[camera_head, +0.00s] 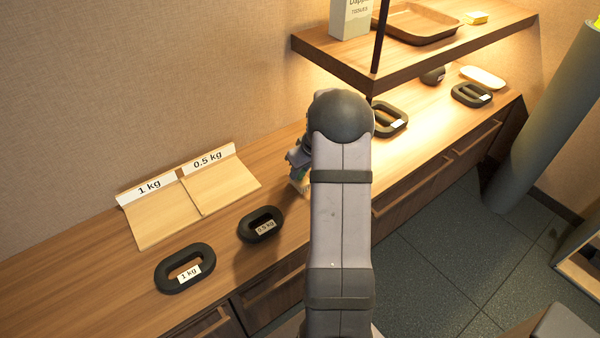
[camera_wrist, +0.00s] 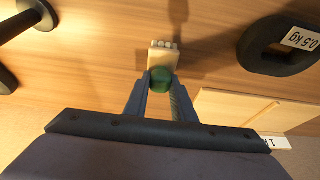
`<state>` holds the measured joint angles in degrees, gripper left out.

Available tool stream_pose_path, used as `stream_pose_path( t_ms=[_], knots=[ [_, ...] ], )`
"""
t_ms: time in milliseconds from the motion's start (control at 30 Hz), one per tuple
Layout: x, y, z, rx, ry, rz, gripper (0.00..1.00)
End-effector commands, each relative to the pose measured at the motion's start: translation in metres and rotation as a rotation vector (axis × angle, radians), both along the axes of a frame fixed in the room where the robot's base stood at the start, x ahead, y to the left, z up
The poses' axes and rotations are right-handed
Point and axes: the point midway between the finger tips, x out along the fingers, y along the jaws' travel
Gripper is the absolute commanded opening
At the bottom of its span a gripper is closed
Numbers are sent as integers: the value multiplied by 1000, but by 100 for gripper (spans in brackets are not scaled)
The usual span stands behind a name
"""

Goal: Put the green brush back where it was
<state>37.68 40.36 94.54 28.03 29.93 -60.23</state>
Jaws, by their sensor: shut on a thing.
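The green brush has a green handle (camera_wrist: 161,79) and a pale wooden block with light bristles (camera_wrist: 163,57). In the wrist view my gripper (camera_wrist: 160,84) is shut on the green handle, with a finger on each side. The bristle end points away from my gripper, over the wooden counter. I cannot tell whether the bristles touch the counter.
Left of my gripper are two pale boards (camera_head: 160,217) labelled 1 kg and 0.5 kg. In front lie a 1 kg ring weight (camera_head: 168,281) and a 0.5 kg one (camera_head: 250,232). More dark weights (camera_head: 471,90) lie right, below a raised shelf (camera_head: 410,67).

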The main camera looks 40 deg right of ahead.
Motion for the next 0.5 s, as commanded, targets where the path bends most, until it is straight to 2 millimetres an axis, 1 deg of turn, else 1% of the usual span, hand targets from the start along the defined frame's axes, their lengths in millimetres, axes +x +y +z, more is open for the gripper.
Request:
stream_pose_path(
  t_ms=[67, 333, 467, 500],
  knots=[
    [0, 0, -6, 0, 0, 0, 5],
    [0, 0, -7, -1, -1, 0, 5],
    [0, 0, -10, -1, -1, 0, 5],
    [0, 0, -10, -1, -1, 0, 28]
  ],
)
